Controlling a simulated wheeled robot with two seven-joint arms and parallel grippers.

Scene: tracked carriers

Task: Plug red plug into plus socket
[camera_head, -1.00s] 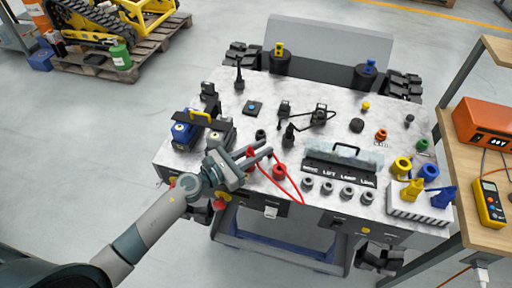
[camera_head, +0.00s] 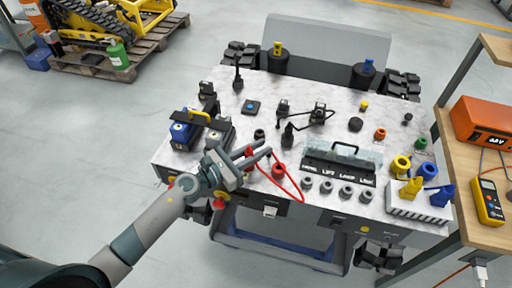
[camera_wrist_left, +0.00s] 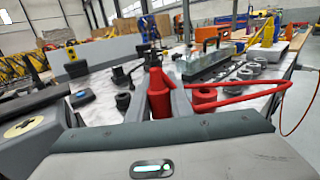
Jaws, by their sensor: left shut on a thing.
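My left gripper (camera_head: 259,153) is over the front of the light-coloured top of the tracked carrier. In the left wrist view it is shut on the red plug (camera_wrist_left: 158,90), which stands upright between the fingers. A red cable (camera_head: 292,183) runs from the plug and loops to the right; it also shows in the left wrist view (camera_wrist_left: 245,98). A red round socket (camera_head: 278,171) sits just right of the fingers; it also shows in the left wrist view (camera_wrist_left: 203,96). Whether it is the plus socket I cannot read. The plug's lower end is hidden.
A black labelled panel (camera_head: 340,171) with a clear cover and a row of grey sockets (camera_head: 326,187) lie to the right. A battery with a yellow handle (camera_head: 193,115) stands to the left. A black socket (camera_head: 260,135) is behind the fingers.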

